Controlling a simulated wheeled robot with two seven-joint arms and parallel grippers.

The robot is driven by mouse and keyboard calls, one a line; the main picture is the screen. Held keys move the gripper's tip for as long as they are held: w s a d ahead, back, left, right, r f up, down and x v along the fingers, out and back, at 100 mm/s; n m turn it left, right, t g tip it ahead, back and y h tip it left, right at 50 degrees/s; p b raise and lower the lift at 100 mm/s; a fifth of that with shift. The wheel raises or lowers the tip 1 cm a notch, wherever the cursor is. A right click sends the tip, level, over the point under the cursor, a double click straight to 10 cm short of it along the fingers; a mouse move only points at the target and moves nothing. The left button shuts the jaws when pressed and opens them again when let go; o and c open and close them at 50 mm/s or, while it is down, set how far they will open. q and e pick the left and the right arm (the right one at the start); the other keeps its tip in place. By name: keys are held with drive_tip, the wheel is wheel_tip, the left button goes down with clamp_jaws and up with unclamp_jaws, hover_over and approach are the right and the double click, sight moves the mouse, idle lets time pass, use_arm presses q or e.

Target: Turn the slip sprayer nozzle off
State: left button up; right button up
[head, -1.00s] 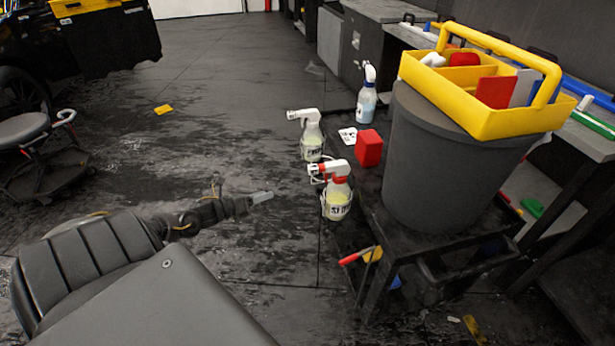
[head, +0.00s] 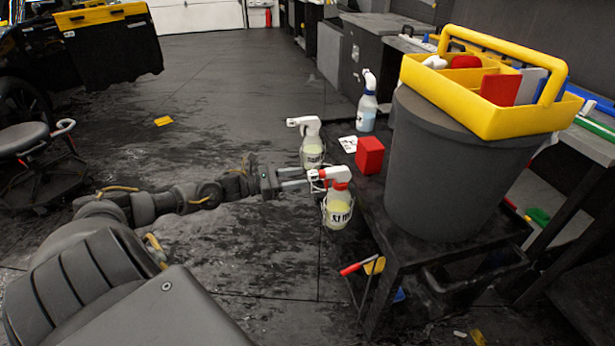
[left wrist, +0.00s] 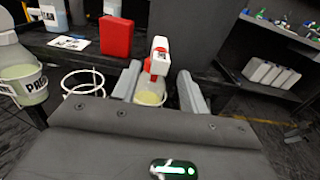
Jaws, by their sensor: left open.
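A spray bottle with a white head and red collar (head: 338,203) hangs in a white ring holder at the left edge of the dark cart. It also shows in the left wrist view (left wrist: 157,62), with pale yellow liquid. Its label is too small to read surely. My left gripper (head: 304,178) is open, its fingertips at the bottle's nozzle end. In the left wrist view its two fingers stand on either side of the sprayer; I cannot tell whether they touch it. A second sprayer with an all-white head (head: 309,145) hangs just behind. My right gripper is not in view.
The cart (head: 392,262) holds a red box (head: 370,155), a blue-liquid spray bottle (head: 367,108) and a large grey bin (head: 437,170) topped by a yellow caddy (head: 487,112). A red-handled tool (head: 357,267) hangs below. Floor to the left is open, with a stool (head: 25,140).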

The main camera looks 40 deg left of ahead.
sight(313, 175)
use_arm(q)
drive_tip(key=x, duration=0.4)
drive_tip(key=shift+c, duration=0.3)
clamp_jaws()
